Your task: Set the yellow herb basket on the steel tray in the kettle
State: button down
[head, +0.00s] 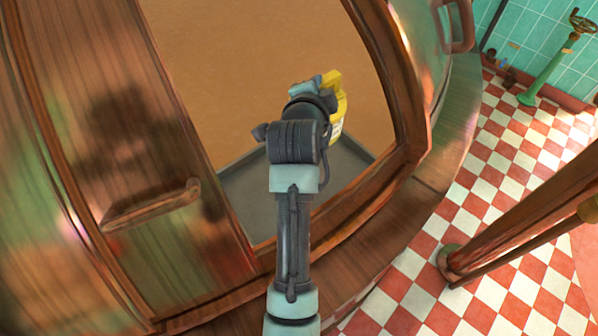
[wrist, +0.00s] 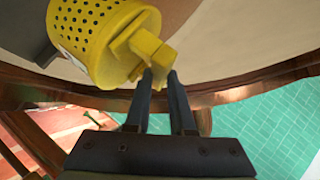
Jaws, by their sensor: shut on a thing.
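The yellow herb basket (wrist: 95,50), round with rows of small holes, hangs at my gripper in the wrist view. My gripper (wrist: 160,77) is shut on the basket's blocky yellow handle. In the head view my arm reaches through the kettle's opening, and part of the basket (head: 338,105) shows beyond my wrist; my arm hides the rest. The dark grey steel tray (head: 247,192) lies inside the copper kettle (head: 405,150), below and around my wrist in the picture. I cannot tell the gap between basket and tray.
The opening has a thick copper rim close to my arm on the right and front. A curved handle (head: 150,205) sticks out at the left. A copper post (head: 520,225) stands at the right on the red and white checked floor. A green valve stand (head: 550,70) is farther back.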

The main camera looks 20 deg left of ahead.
jog(key=f+b, duration=0.3)
jog(key=f, duration=0.1)
jog(key=f+b, duration=0.2)
jog(key=shift+w+b, duration=0.3)
jog(key=shift+b, duration=0.05)
notch_tip(320, 180, down, 10)
jog(key=shift+r+b, duration=0.15)
jog(key=shift+b, duration=0.25)
jog(key=shift+a+f, duration=0.1)
jog(key=shift+f, duration=0.1)
jog(key=c, duration=0.8)
grip_release()
jog(key=shift+f, duration=0.1)
jog(key=shift+o, duration=0.2)
